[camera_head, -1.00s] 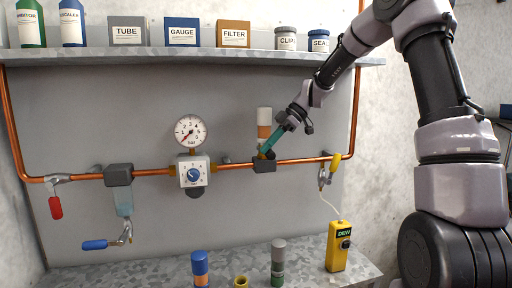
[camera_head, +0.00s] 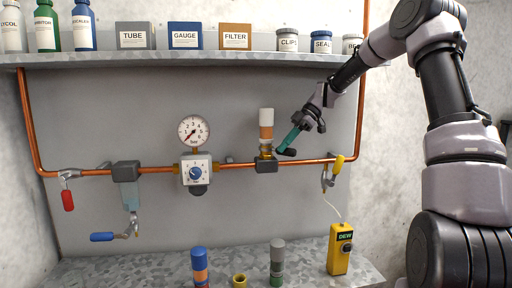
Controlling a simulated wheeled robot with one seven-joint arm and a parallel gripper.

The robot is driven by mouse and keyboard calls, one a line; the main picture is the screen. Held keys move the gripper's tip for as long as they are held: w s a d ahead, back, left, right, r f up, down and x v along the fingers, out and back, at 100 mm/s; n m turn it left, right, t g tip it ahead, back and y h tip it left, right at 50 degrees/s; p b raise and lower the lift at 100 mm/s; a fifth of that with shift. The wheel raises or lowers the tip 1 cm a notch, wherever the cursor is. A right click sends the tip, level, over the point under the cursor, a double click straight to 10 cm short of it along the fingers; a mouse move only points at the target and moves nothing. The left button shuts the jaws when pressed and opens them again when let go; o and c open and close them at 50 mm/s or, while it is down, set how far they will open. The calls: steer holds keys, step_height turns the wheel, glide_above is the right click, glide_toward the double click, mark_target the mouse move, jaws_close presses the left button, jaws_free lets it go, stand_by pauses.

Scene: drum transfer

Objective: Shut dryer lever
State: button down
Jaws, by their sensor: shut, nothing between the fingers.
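The dryer (camera_head: 266,125), a cartridge with a white top and an orange-brown band, stands upright in a brass collar (camera_head: 265,150) on a dark block (camera_head: 266,166) in the copper pipe. A small dark lever end (camera_head: 286,152) shows just right of the collar; its shaft is hard to make out. My gripper (camera_head: 283,147), with teal fingers, is shut and empty right beside this dark end, tilted down to the left. I cannot tell whether they touch. The fingers partly hide the lever.
A yellow-handled valve (camera_head: 338,165) is on the pipe right of my gripper. A gauge (camera_head: 194,130) and regulator (camera_head: 196,172) are to the left, with red (camera_head: 68,200) and blue (camera_head: 102,237) handles farther left. Loose cartridges and a yellow DEW meter (camera_head: 340,249) stand on the bench (camera_head: 130,268).

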steer(key=shift+w+d, duration=0.3)
steer(key=shift+w, duration=0.05)
stand_by(0.4)
